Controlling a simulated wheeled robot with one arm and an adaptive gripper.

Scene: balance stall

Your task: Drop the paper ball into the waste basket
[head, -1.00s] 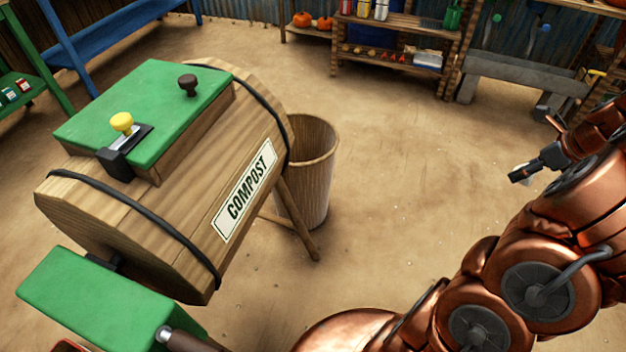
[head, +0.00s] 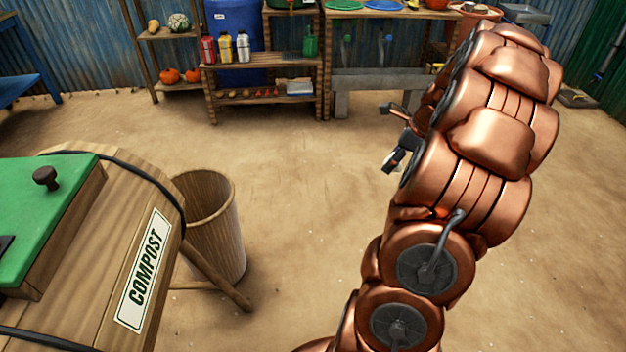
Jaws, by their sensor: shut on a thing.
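The waste basket (head: 226,235) is a tall, round, wood-coloured bin standing on the dirt floor, its open top facing up. It is left of the middle, just beyond the compost barrel. My gripper (head: 392,157) is dark and is to the right of the basket in the picture, clearly apart from it. My own copper arm hides much of the gripper. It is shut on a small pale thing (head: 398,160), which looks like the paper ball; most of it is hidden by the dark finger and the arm.
The wooden compost barrel (head: 90,265) with a green lid and legs stands at the lower left, close against the basket's side. Shelves (head: 265,90) and a grey bench (head: 375,85) line the back wall. Open floor lies between basket and arm.

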